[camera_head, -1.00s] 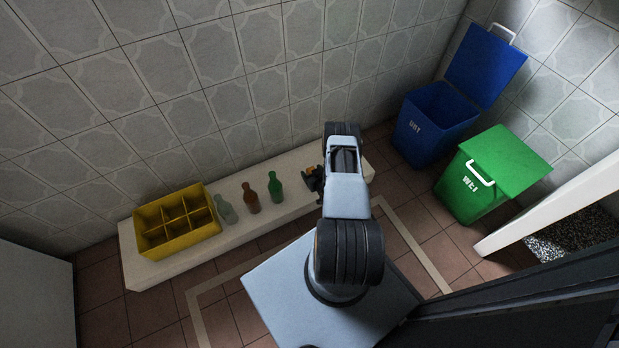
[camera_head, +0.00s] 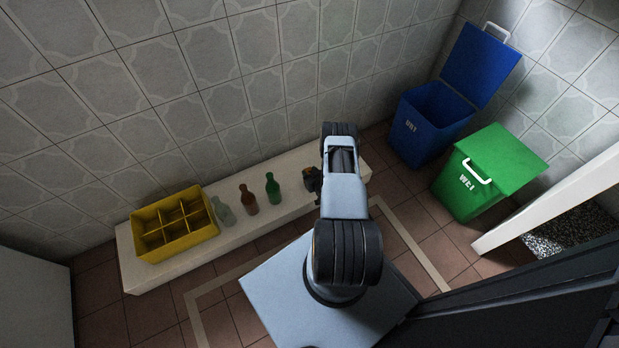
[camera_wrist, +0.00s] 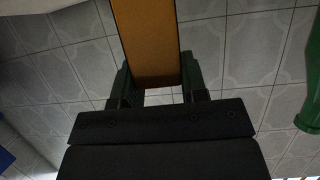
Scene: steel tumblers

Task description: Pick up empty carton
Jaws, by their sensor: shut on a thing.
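An orange carton (camera_wrist: 146,40) is between the two dark fingers of my gripper (camera_wrist: 152,82) in the wrist view. The fingers are closed against its sides. Its far end runs out of the top of that view. In the head view my gripper (camera_head: 313,181) is above the right part of the white bench, beside my arm. Only a small orange patch of the carton shows there, the rest being hidden by my gripper and arm. I cannot tell whether the carton touches the bench.
On the bench (camera_head: 245,222) stand a yellow crate (camera_head: 176,243), a clear bottle (camera_head: 223,211), a brown bottle (camera_head: 249,201) and a green bottle (camera_head: 272,190). A blue bin (camera_head: 425,130) with raised lid and a green lidded bin (camera_head: 465,187) stand at the right.

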